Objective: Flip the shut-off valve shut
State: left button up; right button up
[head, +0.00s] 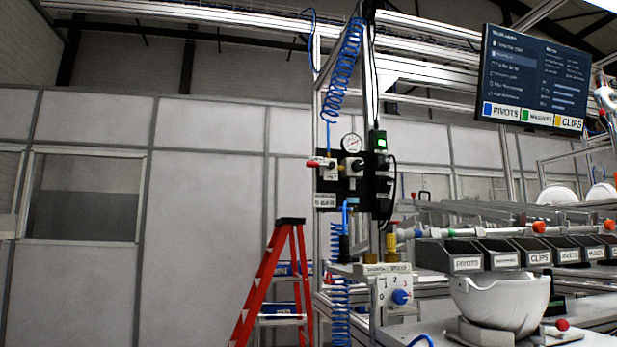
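The shut-off valve (330,165) is on the dark air panel (327,193) on the upright post, near the middle of the head view. Its red lever (313,164) points left and lies about level. A round white pressure gauge (352,143) sits just above and to the right of the valve. A blue coiled hose (345,62) hangs above, and a thin blue line runs down to the valve. Neither of my grippers shows in this view.
A red stepladder (270,285) stands left of and below the panel. A workbench on the right carries a white helmet shell (502,302), black labelled bins (465,258) and a dial box (393,293). A screen (533,78) hangs upper right.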

aim_at(330, 165)
jog(key=i+j+z, duration=0.1)
jog(key=z, duration=0.25)
jog(key=i+j+z, duration=0.1)
jog(key=j+z, duration=0.4)
jog(key=z, duration=0.15)
jog(key=i+j+z, duration=0.1)
jog(key=j, duration=0.65)
jog(key=i+j+z, duration=0.15)
jog(key=j, duration=0.65)
